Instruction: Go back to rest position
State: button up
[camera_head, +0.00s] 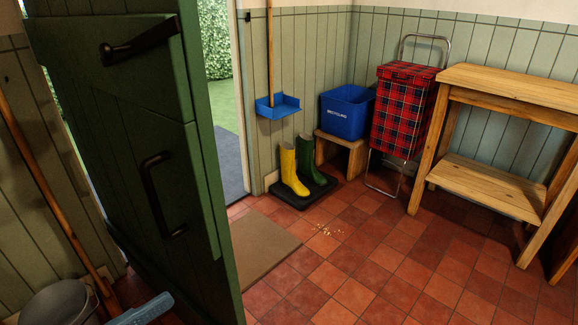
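My gripper and arm do not show in the camera_head view, so I cannot see what the gripper holds, if anything. The task names no object. The view shows a room with a red tiled floor (405,270) and a dark green door (150,150) standing open at the left. The door has a black lever handle (140,42) near its top and a black pull handle (157,195) lower down.
Yellow and green boots (293,168) stand on a black tray (302,194). Behind are a blue recycling bin (347,112) on a stool, a tartan trolley (402,110) and a pine table (505,185). Crumbs (325,230) lie near a brown mat (262,247). A grey bucket (62,303) is front left.

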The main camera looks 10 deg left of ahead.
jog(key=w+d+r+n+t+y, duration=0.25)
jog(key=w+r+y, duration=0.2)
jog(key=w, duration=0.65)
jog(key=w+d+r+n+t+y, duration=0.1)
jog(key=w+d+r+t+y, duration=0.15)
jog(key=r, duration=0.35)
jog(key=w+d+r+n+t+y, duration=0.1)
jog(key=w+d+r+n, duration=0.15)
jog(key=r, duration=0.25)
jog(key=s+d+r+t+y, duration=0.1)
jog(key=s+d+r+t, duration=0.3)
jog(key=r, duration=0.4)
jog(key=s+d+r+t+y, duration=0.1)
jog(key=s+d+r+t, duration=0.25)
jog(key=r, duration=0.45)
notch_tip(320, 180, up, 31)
jog(key=p, duration=3.1)
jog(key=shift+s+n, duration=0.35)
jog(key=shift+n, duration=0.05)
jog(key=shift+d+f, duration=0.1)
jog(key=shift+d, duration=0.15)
